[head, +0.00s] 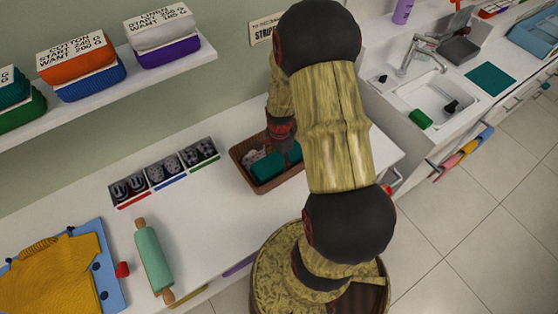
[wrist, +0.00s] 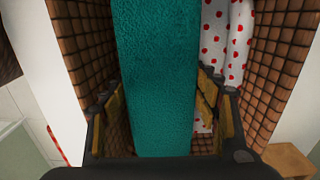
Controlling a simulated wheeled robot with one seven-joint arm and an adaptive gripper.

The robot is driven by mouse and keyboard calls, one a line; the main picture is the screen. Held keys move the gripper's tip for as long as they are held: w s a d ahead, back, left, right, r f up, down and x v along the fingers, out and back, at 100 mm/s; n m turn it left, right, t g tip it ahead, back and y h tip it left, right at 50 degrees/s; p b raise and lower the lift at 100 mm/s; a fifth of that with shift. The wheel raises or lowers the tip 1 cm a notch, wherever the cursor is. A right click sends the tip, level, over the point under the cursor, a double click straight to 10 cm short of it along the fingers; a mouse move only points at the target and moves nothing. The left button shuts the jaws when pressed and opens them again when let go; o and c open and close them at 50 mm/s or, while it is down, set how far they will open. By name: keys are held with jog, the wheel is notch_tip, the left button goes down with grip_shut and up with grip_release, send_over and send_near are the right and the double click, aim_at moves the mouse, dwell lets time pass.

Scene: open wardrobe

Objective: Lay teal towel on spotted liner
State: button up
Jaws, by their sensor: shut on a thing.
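The teal towel (head: 267,165) is a folded block inside a brown woven basket (head: 247,177) on the white counter. In the wrist view the towel (wrist: 155,75) runs between the fingers of my gripper (wrist: 160,115), which is shut on it. The spotted liner (wrist: 228,45), white with red dots, shows in the basket to the right of the towel. In the head view a small part of the liner (head: 250,157) shows at the basket's left. My arm hides part of the basket there. Whether the towel touches the liner beneath it I cannot tell.
A divided tray (head: 163,171) of rolled items sits left of the basket. A green rolling pin (head: 152,258) and a yellow sweater (head: 55,275) on a blue board lie farther left. A sink (head: 432,97) is at the right.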

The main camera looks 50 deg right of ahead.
jog(key=shift+f, duration=0.15)
jog(key=o, duration=0.9)
jog(key=shift+c, duration=0.3)
notch_tip(320, 180, up, 9)
jog(key=p, duration=0.7)
dwell(0.4)
dwell(0.4)
